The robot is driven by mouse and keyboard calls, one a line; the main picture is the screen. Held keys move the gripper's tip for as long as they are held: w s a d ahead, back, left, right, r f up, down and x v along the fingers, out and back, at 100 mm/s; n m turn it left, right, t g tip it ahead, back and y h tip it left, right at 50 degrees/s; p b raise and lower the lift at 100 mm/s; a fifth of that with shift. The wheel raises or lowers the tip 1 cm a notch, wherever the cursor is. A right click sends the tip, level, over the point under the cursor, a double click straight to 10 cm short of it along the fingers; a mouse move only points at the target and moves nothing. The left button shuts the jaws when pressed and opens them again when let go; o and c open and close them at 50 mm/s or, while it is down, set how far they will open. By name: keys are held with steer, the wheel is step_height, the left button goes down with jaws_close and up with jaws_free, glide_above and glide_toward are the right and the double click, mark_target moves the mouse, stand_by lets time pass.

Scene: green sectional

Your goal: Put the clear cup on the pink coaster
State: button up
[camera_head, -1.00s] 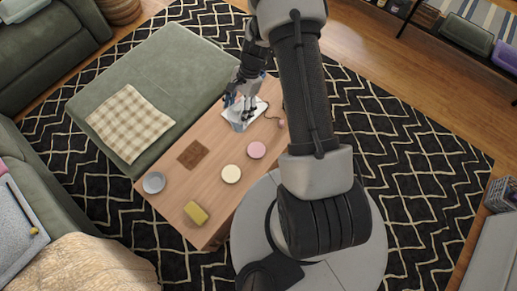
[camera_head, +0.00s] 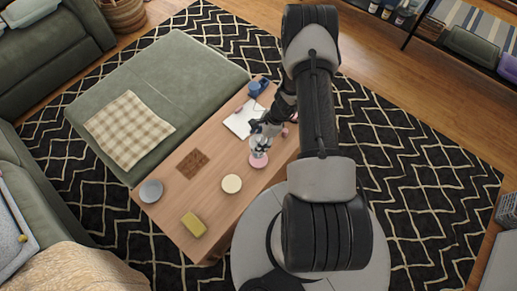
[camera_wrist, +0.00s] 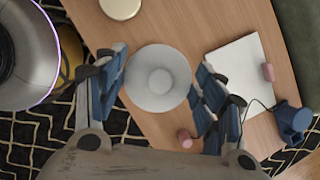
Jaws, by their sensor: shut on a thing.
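The clear cup (camera_head: 257,146) shows in the head view directly over the pink coaster (camera_head: 258,162), whose near part is visible below it. I cannot tell whether the cup's base touches the coaster. My gripper (camera_head: 262,131) is shut on the cup from above. In the wrist view the round cup (camera_wrist: 157,80) is seen from above between the blue fingers of my gripper (camera_wrist: 160,84). The pink coaster is hidden there.
A cream coaster (camera_head: 231,184) lies just left on the wooden table (camera_head: 222,208). A brown mat (camera_head: 193,163), grey dish (camera_head: 151,190) and yellow block (camera_head: 194,224) are farther left.

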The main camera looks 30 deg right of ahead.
steer(key=shift+f+b, duration=0.95)
steer(key=shift+f, duration=2.1)
steer(key=shift+f, duration=0.2)
steer(key=o, duration=1.5)
steer(key=shift+o, duration=0.2)
steer(key=shift+r, duration=0.15)
